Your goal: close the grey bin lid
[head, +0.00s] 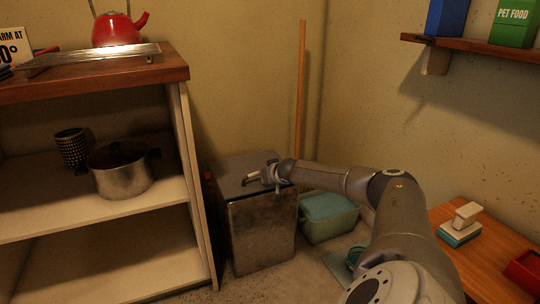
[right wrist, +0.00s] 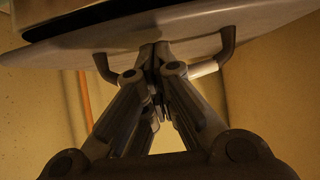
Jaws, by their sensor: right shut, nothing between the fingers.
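The grey bin (head: 262,236) is a tall metallic box on the floor right of the shelf unit. Its grey lid (head: 232,168) shows as a nearly flat top in the head view. My right gripper (head: 265,176) is over the lid, beside its pale handle (head: 250,181). In the right wrist view the shut, empty fingers (right wrist: 158,50) point at the lid's pale underside or face (right wrist: 140,32) and overlap the handle bar (right wrist: 205,69). A dark band runs along the lid's edge there; I cannot tell whether it is a gap. My left gripper is out of view.
The shelf unit (head: 195,190) stands close on the left, holding a pot (head: 122,176) and a red kettle (head: 117,30). A green container (head: 326,217) sits right of the bin. A wooden pole (head: 301,90) leans behind. A wooden table (head: 478,262) is at right.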

